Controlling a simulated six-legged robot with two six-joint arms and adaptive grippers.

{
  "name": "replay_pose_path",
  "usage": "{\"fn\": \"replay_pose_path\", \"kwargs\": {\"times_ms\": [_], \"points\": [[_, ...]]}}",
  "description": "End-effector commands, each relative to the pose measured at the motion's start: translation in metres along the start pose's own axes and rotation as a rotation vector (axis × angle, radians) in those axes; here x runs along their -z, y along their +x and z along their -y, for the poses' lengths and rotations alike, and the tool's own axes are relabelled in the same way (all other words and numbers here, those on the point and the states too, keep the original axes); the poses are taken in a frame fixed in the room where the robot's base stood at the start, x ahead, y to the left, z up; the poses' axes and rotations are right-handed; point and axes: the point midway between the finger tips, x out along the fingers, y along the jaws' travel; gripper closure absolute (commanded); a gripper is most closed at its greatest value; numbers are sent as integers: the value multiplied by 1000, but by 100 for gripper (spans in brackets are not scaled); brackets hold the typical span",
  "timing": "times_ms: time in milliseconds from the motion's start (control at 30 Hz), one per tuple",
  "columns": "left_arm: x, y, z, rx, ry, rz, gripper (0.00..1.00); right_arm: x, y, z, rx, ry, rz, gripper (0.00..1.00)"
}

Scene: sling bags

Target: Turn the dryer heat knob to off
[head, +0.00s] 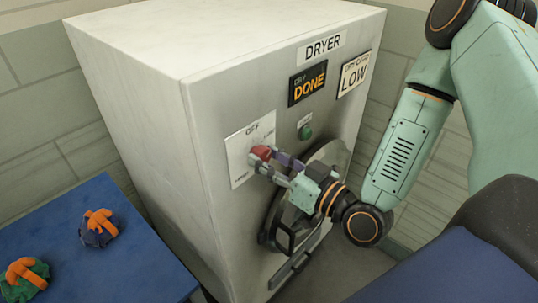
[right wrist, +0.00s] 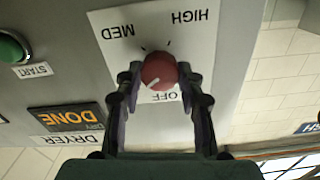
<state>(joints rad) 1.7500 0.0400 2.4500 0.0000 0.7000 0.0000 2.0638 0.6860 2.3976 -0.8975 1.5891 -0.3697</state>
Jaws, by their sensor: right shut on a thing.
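The dryer (head: 215,75) is a tall white and grey cabinet with a red heat knob (head: 262,153) on a white dial plate (head: 240,166). In the right wrist view the plate appears upside down, with OFF, MED and HIGH readable around the red knob (right wrist: 159,71). A short white mark on the knob points to the lower left there, near OFF but not clearly lined up with it. My right gripper (head: 268,161) is shut on the knob, with one finger on each side; its fingers also flank it in the wrist view (right wrist: 160,80). My left gripper is not in view.
A green START button (head: 305,132) is right of the plate. Signs above read DRYER, DRY DONE (head: 308,83) and LOW (head: 354,74). The round door (head: 320,165) is below, partly behind my right arm. A blue table (head: 110,250) at left holds two small bags with orange straps (head: 98,228).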

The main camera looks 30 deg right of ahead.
Motion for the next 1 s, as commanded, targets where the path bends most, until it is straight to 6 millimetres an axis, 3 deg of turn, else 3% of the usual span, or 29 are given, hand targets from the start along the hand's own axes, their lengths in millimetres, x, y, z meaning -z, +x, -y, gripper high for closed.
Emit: {"fn": "replay_pose_path", "kwargs": {"times_ms": [600,1000], "points": [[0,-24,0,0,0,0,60,-1,-1,2,5,-577,9,94],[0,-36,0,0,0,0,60,-2,-1,2,5,-851,8,94]]}}
